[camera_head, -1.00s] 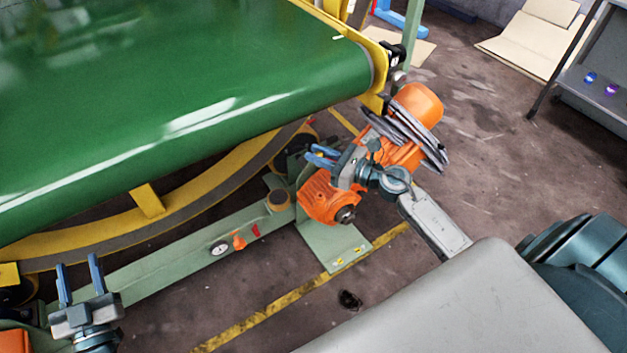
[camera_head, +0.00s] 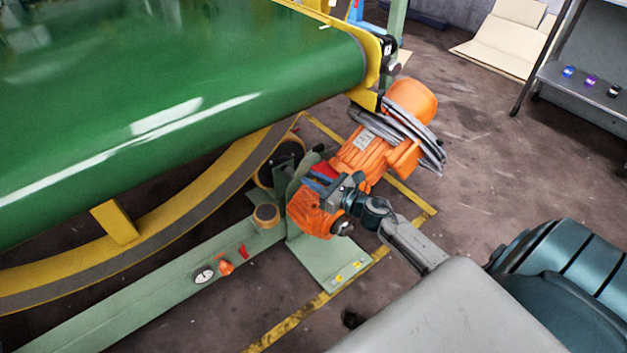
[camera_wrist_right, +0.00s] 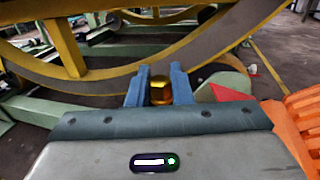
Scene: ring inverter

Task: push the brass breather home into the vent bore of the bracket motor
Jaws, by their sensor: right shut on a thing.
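The brass breather (camera_wrist_right: 160,92) shows in the right wrist view between the two blue fingers of my right gripper (camera_wrist_right: 159,88), which is shut on it. In the head view my right gripper (camera_head: 318,182) reaches in over the orange motor (camera_head: 308,212) on the green bracket plate; the breather is too small or hidden to make out there. Orange motor fins (camera_wrist_right: 302,115) also show at the right of the wrist view. I cannot make out the vent bore, nor whether the breather touches the motor. My left gripper is out of view.
The green conveyor belt (camera_head: 180,100) and its yellow frame lie close on the left. A green beam (camera_head: 150,285) runs low at left.

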